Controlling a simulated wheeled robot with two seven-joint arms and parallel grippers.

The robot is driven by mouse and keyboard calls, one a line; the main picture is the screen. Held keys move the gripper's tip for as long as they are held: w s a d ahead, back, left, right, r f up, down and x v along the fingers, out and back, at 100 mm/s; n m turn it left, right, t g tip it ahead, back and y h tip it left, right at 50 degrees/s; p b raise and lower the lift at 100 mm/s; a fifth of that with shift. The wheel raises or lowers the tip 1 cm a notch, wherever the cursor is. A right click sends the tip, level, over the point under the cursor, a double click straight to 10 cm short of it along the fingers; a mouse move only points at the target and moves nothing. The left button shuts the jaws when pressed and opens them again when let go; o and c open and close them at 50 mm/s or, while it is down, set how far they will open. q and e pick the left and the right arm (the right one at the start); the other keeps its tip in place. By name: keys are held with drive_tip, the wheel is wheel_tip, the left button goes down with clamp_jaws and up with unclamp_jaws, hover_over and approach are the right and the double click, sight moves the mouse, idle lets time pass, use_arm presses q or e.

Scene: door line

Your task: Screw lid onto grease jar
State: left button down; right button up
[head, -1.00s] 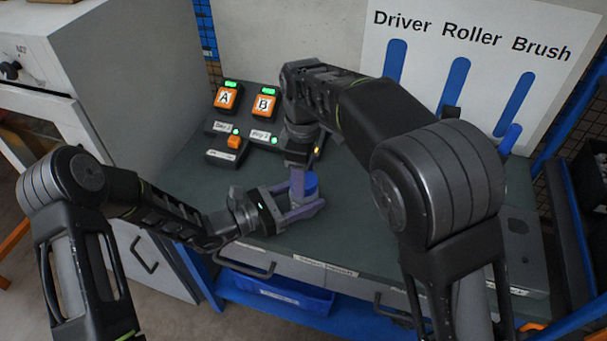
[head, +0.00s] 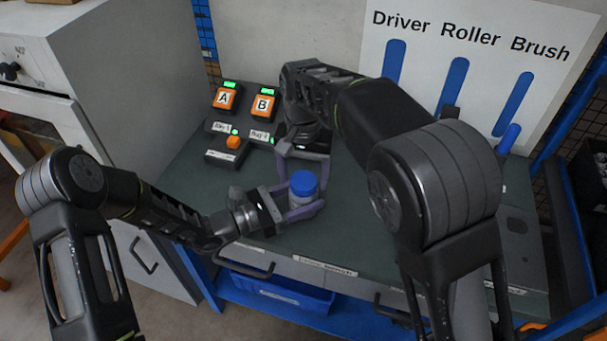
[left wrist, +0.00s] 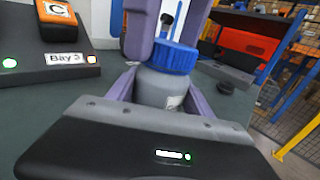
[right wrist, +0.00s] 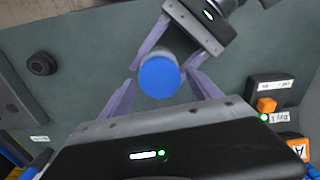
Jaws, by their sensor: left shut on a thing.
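The grease jar (head: 299,202) is a pale grey jar, upright over the near edge area of the bench top. Its blue lid (head: 303,183) sits on the jar's mouth and looks level; I cannot tell how tight it is. My left gripper (head: 302,204) is shut on the jar body, one finger on each side, as the left wrist view shows on the jar (left wrist: 157,88). My right gripper (head: 304,158) is open, its fingers spread above the lid and apart from it. The right wrist view looks down on the lid (right wrist: 158,77) between the open fingers.
Button boxes A (head: 225,98) and B (head: 263,104) with green lights stand at the back left of the green bench top (head: 352,215). A dark round knob (right wrist: 41,62) is on the bench. A tool board (head: 480,60) stands behind. A blue bin (head: 280,292) is below.

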drive_tip(key=shift+r, duration=2.25)
drive_tip(key=shift+c, duration=0.2)
